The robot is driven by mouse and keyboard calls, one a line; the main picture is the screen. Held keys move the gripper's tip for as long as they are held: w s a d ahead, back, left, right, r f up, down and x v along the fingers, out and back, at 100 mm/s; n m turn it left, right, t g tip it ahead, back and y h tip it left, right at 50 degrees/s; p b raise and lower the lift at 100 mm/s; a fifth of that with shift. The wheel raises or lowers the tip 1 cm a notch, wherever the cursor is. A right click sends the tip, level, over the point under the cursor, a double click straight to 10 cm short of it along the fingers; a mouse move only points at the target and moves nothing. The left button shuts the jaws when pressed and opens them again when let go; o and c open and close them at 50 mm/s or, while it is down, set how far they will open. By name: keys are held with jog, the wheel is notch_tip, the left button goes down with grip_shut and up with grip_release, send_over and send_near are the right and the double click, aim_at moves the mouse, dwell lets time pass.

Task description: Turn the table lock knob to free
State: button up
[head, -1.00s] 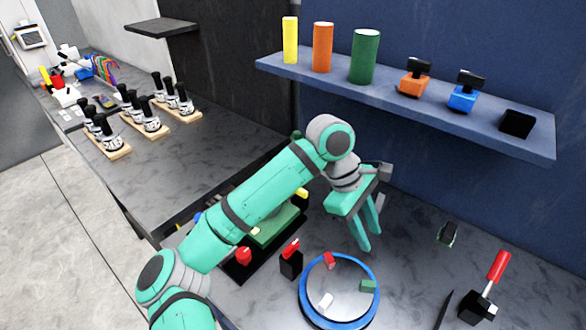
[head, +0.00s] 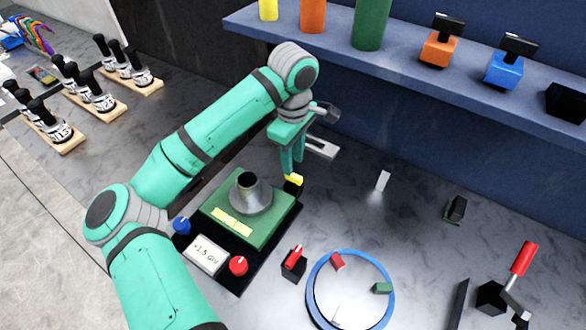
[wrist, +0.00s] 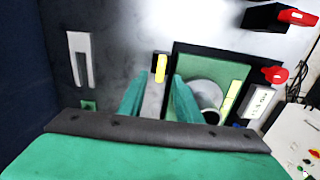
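The tilting positioner has a green table (head: 267,230) on a black base, with a grey cone (head: 250,196) on top. A yellow knob (head: 293,181) sits at its far right corner; it also shows in the wrist view (wrist: 161,68). A red knob (head: 238,266) and a blue knob (head: 181,226) are at the near side. I cannot tell from labels which knob is the table lock. My gripper (head: 291,166) points down just beyond the yellow knob. In the wrist view its fingers (wrist: 158,92) are apart, with the yellow knob showing between them and nothing held.
A display panel (head: 206,254) is on the base. A black block with a red lever (head: 293,262) and a blue-rimmed disc (head: 311,290) stand to the right. A red-handled lever (head: 523,258) is at the far right. A shelf (head: 400,68) runs along the back wall.

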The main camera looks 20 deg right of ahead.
aim_at(293, 175)
jog(key=f, duration=0.4)
jog(key=shift+a, duration=0.2)
jog(key=shift+s+d+f, duration=0.2)
jog(key=shift+d+f, duration=0.05)
jog(key=shift+f, duration=0.35)
jog(key=shift+c, duration=0.7)
grip_shut()
